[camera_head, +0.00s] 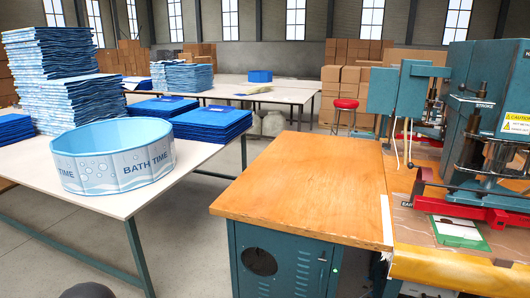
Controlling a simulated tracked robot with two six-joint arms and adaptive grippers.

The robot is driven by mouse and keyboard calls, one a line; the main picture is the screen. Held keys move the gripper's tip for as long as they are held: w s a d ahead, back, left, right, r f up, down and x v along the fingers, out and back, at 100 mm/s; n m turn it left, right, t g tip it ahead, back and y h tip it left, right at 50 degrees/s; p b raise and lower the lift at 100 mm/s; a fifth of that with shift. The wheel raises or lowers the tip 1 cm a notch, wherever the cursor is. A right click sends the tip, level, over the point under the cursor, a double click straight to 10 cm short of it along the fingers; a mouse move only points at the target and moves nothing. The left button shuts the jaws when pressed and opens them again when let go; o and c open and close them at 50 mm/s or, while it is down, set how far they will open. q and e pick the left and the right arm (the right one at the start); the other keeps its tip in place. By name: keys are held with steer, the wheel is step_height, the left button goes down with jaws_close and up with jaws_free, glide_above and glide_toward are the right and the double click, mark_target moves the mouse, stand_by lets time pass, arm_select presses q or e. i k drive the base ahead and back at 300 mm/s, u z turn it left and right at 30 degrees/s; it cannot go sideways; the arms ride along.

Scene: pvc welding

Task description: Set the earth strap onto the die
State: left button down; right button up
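The welding press (490,100) stands at the right edge, with a red bar (470,211) low on its front. I cannot tell for sure which part is the die. A small label starting "EAR" sits left of the red bar, on the worktop. Thin pale cords (409,145) hang from the press's left side; I cannot tell whether one is the earth strap. A green and white flat piece (458,231) lies under and in front of the red bar. Neither gripper can be made out in this view.
A wooden bench top (305,185) left of the press is bare. A round "BATH TIME" pool (115,158) stands on a white table (130,200) at left, with blue stacks (212,120) behind. A red stool (345,104) and cartons (345,80) are farther back.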

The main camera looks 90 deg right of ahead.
mark_target(424, 174)
steer(key=u, duration=0.65)
steer(key=i, duration=0.15)
steer(key=z, duration=2.65)
steer(key=i, duration=0.2)
steer(key=z, duration=2.1)
steer(key=k, duration=0.65)
steer(key=z, duration=0.35)
steer(key=i, duration=1.7)
steer(key=u, duration=0.4)
